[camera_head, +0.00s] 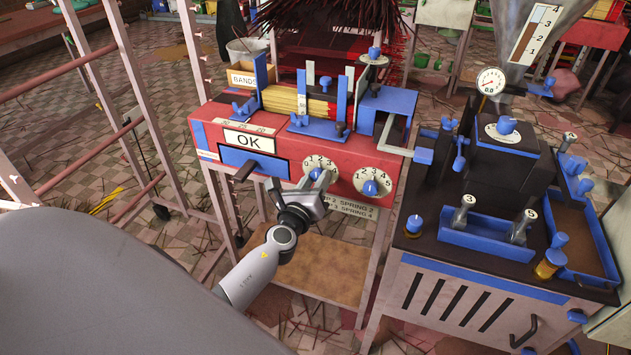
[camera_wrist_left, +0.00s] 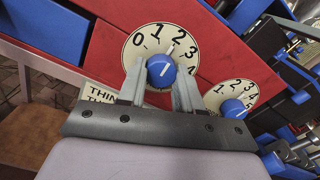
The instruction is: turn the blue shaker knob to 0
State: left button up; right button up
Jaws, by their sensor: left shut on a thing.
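The blue knob (camera_wrist_left: 161,71) sits at the centre of a round white dial (camera_wrist_left: 147,43) numbered from 0 upward, on the red front of a machine. Its white mark points up and right, roughly toward the 2. My left gripper (camera_wrist_left: 160,88) is shut on this knob, one finger on each side. In the head view my left gripper (camera_head: 314,188) covers the knob and the lower part of that dial (camera_head: 319,163). A second dial with a blue knob (camera_head: 371,187) is to its right and also shows in the wrist view (camera_wrist_left: 233,109). My right gripper is not in view.
A pink frame (camera_head: 125,80) stands at left.

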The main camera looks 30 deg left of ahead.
pick_arm(q)
jog(key=n+b, duration=0.3)
jog(key=n, duration=1)
jog(key=shift+d+r, duration=0.1)
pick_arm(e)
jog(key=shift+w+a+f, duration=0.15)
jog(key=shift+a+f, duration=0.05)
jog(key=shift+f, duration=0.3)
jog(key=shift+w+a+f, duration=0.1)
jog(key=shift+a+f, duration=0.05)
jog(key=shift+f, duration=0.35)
pick_arm(q)
jog(key=shift+n, duration=0.4)
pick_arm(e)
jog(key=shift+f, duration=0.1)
pick_arm(q)
jog(key=o, duration=1)
jog(key=shift+o, duration=0.2)
jog(key=v, duration=0.7)
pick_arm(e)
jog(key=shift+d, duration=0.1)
pick_arm(q)
jog(key=shift+s, duration=0.1)
